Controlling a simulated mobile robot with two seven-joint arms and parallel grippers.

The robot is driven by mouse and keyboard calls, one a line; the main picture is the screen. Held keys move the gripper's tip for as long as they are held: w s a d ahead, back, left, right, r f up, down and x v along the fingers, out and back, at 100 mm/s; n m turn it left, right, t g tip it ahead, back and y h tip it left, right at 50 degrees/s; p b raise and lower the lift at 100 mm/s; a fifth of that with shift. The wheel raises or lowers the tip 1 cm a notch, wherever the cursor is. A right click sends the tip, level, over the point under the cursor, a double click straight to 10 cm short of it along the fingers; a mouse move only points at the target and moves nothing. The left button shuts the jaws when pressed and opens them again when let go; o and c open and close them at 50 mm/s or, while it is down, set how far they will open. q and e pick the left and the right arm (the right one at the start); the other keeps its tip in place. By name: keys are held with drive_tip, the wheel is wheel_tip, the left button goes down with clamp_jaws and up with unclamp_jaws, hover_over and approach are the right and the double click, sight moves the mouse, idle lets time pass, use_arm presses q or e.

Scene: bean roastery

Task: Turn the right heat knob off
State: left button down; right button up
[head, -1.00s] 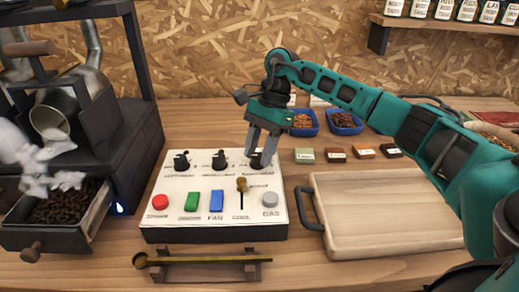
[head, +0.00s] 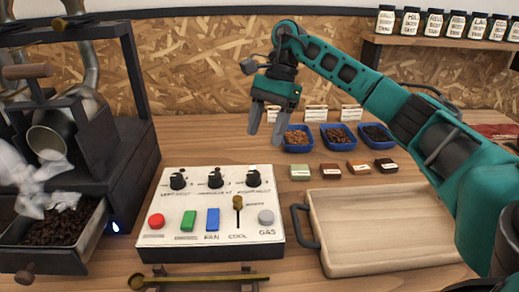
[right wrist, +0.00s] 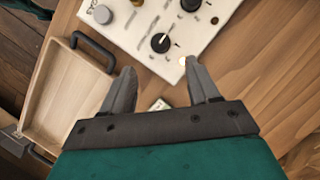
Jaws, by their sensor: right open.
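The white control panel (head: 190,220) stands on the wooden table. Its right heat knob (head: 253,176) is black with a white pointer line, at the right end of a row of three black knobs. It also shows in the right wrist view (right wrist: 160,42), beyond the fingertips. My right gripper (head: 265,128) is open and empty, above and behind the panel, apart from the knob. Its two grey fingers show in the right wrist view (right wrist: 162,80). My left gripper is not in view.
The panel also bears a red button (head: 156,221), green and blue switches, a brass lever (head: 238,205) and a grey button. A wooden tray (head: 375,230) lies to the right. Blue bean bowls (head: 337,137) stand behind. The roaster (head: 90,130) is at left.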

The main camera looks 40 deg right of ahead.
drive_tip(key=shift+v, duration=1.65)
